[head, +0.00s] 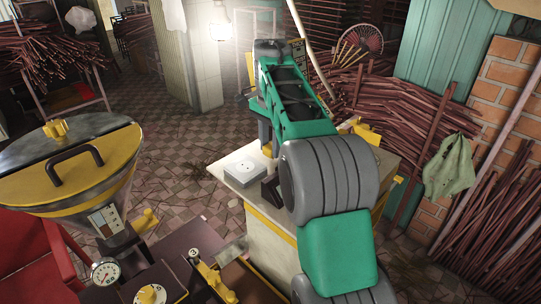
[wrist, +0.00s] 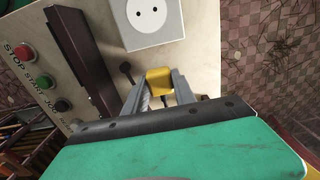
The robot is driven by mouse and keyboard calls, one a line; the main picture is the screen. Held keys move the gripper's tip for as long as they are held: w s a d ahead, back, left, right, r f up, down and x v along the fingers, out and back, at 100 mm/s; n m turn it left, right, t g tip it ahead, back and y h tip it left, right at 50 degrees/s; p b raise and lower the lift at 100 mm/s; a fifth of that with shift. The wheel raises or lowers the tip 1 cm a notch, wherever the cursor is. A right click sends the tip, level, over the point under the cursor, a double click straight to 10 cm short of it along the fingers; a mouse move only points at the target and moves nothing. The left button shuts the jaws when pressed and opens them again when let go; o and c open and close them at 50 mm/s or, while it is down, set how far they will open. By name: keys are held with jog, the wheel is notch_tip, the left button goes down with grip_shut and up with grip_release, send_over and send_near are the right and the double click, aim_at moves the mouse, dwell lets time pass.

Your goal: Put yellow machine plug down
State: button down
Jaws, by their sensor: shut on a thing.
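In the wrist view, the yellow machine plug (wrist: 159,81) sits between the fingertips of my gripper (wrist: 158,85), which is shut on it. The plug is over the pale top of the machine cabinet (wrist: 205,62); I cannot tell whether it touches the top. In the head view, the socket box (head: 242,173) is on the cabinet top, left of my arm. My arm hides most of the gripper there; a small yellow patch (head: 267,150) under it may be the plug.
A yellow-lidded hopper (head: 75,165) is at left. Incense-stick bundles (head: 400,125) fill the back right.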

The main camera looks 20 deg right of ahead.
aim_at(271, 146)
jog(key=shift+f, duration=0.25)
jog(key=shift+f+b, duration=0.45)
jog(key=shift+f, duration=0.2)
jog(key=c, duration=1)
grip_release()
jog(key=shift+r, duration=0.1)
notch_tip(271, 146, up, 13)
jog(key=p, duration=1.3)
jog(key=s+a+r+n+t, duration=0.1)
jog(key=s+a+n, duration=0.2)
jog(key=s, duration=0.1)
jog(key=s+a+f+n+t, duration=0.1)
jog(key=s+a+f+n, duration=0.1)
jog(key=s, duration=0.3)
jog(key=s+a+f+n+t, duration=0.1)
jog(key=s+a+f+n, duration=0.2)
jog(key=s+f+n, duration=0.1)
jog(key=s+a+f+n+t, duration=0.1)
jog(key=s+a+f+n, duration=0.2)
jog(key=s, duration=0.5)
jog(key=shift+a+f+n+t, duration=0.25)
jog(key=shift+n+t, duration=0.05)
jog(key=shift+n, duration=0.5)
